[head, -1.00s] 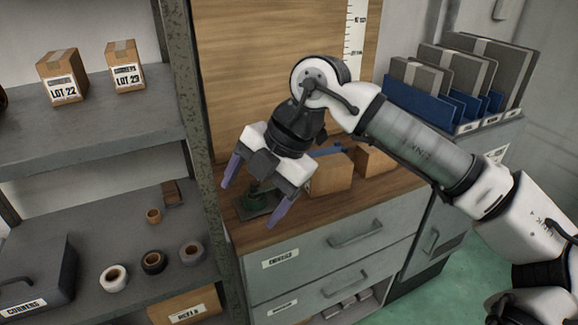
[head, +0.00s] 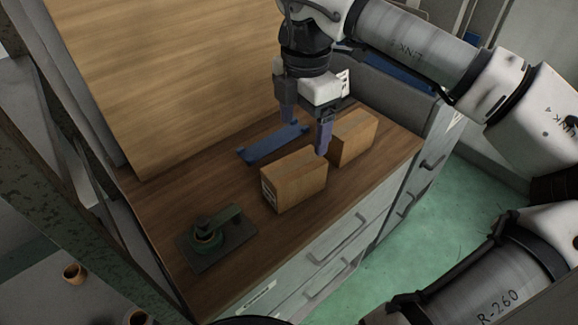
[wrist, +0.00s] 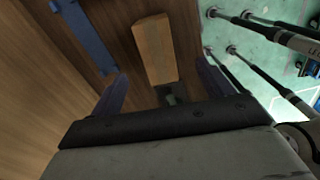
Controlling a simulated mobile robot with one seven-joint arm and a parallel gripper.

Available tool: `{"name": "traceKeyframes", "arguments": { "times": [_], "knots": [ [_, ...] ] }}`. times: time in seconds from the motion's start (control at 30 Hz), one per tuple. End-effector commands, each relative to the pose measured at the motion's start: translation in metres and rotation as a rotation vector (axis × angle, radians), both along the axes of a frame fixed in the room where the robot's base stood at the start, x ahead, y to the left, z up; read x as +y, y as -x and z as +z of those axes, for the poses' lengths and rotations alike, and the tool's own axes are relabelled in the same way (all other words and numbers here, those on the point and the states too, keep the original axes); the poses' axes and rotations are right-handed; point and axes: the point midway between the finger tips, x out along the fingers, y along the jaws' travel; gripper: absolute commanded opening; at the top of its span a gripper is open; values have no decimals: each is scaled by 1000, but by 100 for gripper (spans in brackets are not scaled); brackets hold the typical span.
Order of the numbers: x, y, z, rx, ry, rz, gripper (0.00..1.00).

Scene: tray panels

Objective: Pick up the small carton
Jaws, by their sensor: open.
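Two brown cartons stand on the wooden bench top. The nearer carton (head: 295,183) has a white label on its left end, and the farther carton (head: 353,137) stands to its right and behind. They look close in size. In the wrist view one carton (wrist: 153,50) lies ahead, between the lines of the fingers; which one cannot be told.
A blue flat object (head: 273,144) lies behind the nearer carton. A dark green device on a plate (head: 208,240) sits at the bench's left. A tall wooden panel (head: 170,80) rises behind. Bare bench top (head: 195,190) shows at the left. Drawers (head: 340,250) lie below the front edge.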

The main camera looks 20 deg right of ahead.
Motion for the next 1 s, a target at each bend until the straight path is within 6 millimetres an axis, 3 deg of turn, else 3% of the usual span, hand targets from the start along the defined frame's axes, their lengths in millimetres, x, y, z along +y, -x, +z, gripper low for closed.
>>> {"name": "traceKeyframes", "arguments": {
  "times": [0.3,0.57,0.77,1.0],
  "knots": [
    [2,0,-59,1,-4,3,80],
    [4,-1,-79,0,-3,5,80],
    [15,-5,-104,2,-6,7,80],
    [12,-6,-128,-1,-2,3,80]
  ]
}}
